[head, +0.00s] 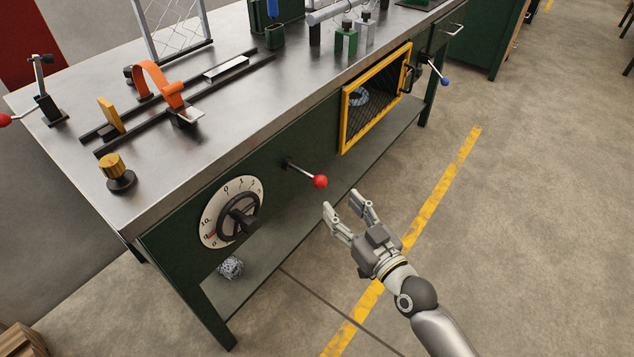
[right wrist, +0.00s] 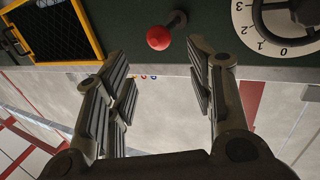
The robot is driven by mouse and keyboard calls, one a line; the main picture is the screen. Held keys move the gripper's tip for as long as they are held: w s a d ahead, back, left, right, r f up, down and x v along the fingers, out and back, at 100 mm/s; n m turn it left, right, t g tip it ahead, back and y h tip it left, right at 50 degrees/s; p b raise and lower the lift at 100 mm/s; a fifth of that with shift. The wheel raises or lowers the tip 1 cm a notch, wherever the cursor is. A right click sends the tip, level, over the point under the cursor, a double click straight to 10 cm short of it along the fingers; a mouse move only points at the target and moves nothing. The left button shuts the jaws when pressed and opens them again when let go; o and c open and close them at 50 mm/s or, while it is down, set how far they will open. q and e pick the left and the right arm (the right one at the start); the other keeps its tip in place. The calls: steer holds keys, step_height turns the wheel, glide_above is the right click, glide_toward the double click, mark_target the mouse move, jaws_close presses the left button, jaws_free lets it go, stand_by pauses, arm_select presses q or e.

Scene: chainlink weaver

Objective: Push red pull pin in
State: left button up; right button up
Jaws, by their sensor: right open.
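The red pull pin (head: 320,181) has a round red knob on a metal rod that sticks out of the bench's green front panel. The rod is visible between the knob and the panel. My right gripper (head: 343,198) is open and empty, just right of and below the knob in the head view, apart from it. In the right wrist view the red pull pin (right wrist: 159,38) shows beyond the two open fingers (right wrist: 160,75), near the top of the gap between them. My left gripper is not in view.
A dial with a black handwheel (head: 232,212) is on the panel left of the pin. A yellow-framed mesh door (head: 375,98) is to its right. The metal bench top (head: 222,110) holds several fixtures. The floor (head: 520,220) on the right is clear.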

mark_target(324, 185)
steer(key=x, duration=0.8)
steer(key=shift+w+a+b, duration=0.1)
steer(key=shift+w+b, duration=0.25)
steer(key=shift+b, duration=0.05)
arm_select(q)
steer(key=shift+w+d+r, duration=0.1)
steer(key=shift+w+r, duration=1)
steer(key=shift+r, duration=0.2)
arm_select(e)
steer(key=shift+w+a, duration=0.4)
steer(key=shift+w, duration=0.2)
steer(key=shift+c, duration=0.5)
jaws_close()
